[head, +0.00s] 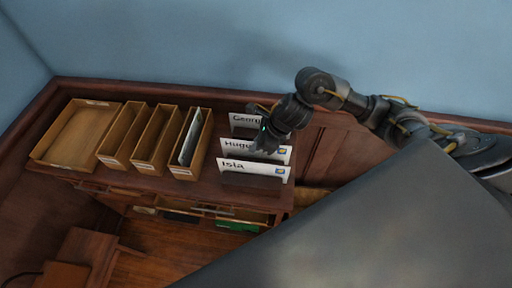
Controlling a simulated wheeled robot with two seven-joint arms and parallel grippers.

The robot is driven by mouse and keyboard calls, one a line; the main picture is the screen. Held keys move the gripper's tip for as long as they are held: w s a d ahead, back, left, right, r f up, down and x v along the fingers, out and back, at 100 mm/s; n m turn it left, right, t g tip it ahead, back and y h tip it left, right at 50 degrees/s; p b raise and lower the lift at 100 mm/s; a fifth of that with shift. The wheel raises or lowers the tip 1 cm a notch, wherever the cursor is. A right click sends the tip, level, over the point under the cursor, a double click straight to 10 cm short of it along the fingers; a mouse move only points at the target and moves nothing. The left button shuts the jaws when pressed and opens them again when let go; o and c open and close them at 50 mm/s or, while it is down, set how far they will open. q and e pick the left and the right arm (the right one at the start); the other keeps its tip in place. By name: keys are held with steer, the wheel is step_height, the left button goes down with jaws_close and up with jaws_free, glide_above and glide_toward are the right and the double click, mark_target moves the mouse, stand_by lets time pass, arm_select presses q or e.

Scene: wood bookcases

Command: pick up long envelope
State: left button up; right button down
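Three white envelopes stand upright in a row on the wooden bookcase top. The front one (240,172) reads "Isla", the middle one (236,146) reads "Hugo" or similar, and the back one (241,120) starts with "Georg". I cannot tell from the view which of them is the long envelope. My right gripper (265,146) points down at the middle envelope, overlapping it in the view. Its fingertips are small and dark, so I cannot tell whether they are open or touch the paper. My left gripper is out of view.
Left of the envelopes stand three narrow wooden boxes; the rightmost (207,140) holds a pale flat item. A wide shallow wooden tray (80,130) lies at the far left. Open shelves (175,208) run below the top. A blue wall (170,45) rises behind.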

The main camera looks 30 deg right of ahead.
step_height(320, 180, up, 8)
steer(key=shift+r, duration=0.1)
stand_by(0.4)
stand_by(0.6)
steer(key=shift+r+p, duration=0.3)
steer(key=shift+p, duration=0.15)
steer(key=n+g+b, duration=0.1)
steer(key=n+g, duration=0.1)
steer(key=n, duration=0.2)
steer(key=n+g+b, duration=0.1)
steer(key=n+g, duration=0.1)
steer(key=n, duration=0.3)
steer(key=r+n+g+b, duration=0.1)
steer(key=n+g+b, duration=0.1)
steer(key=n, duration=0.2)
steer(key=shift+w+a+g, duration=0.1)
steer(key=shift+a+g, duration=0.2)
steer(key=shift+d+r+n+g+b, duration=0.2)
steer(key=shift+d+n+g+b, duration=0.25)
steer(key=shift+n, duration=0.55)
